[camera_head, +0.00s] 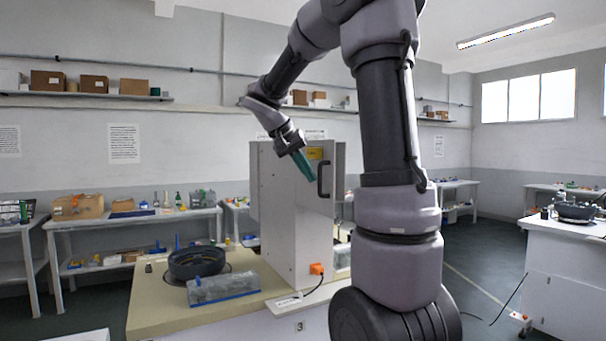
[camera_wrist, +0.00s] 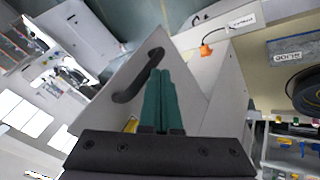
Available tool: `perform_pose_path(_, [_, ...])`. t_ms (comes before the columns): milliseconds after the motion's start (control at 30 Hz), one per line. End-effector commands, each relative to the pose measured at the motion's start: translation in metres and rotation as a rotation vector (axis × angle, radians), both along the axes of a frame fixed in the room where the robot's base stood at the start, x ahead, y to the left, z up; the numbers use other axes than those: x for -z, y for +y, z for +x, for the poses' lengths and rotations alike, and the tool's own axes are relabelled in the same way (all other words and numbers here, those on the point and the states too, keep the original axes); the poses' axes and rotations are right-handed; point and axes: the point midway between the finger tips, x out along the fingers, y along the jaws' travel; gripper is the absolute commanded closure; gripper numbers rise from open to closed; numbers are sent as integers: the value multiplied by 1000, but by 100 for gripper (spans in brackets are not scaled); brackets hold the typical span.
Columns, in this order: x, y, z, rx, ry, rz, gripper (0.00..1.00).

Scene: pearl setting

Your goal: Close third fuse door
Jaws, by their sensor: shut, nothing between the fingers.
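A tall light-grey cabinet (camera_head: 285,215) stands on the workbench in the head view. A panel with a black bar handle (camera_head: 323,180) is on its right part, beside a yellow label (camera_head: 314,153). My gripper (camera_head: 309,175) has green fingers, which are shut and empty, just left of the handle. In the wrist view the closed fingertips (camera_wrist: 160,75) point at the grey panel (camera_wrist: 165,45), next to the black handle (camera_wrist: 138,77). I cannot tell whether they touch it. No row of fuse doors can be made out, and my arm hides part of the cabinet's right side.
An orange plug (camera_head: 316,269) with a black cable is low on the cabinet. Shelved tables (camera_head: 130,220) stand behind.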

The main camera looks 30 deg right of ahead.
Motion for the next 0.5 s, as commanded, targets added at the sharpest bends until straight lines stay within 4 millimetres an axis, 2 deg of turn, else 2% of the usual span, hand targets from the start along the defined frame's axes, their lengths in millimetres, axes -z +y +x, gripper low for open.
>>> perform_pose_path(500, [0, -39, -12, -251, -2, 0, 100])
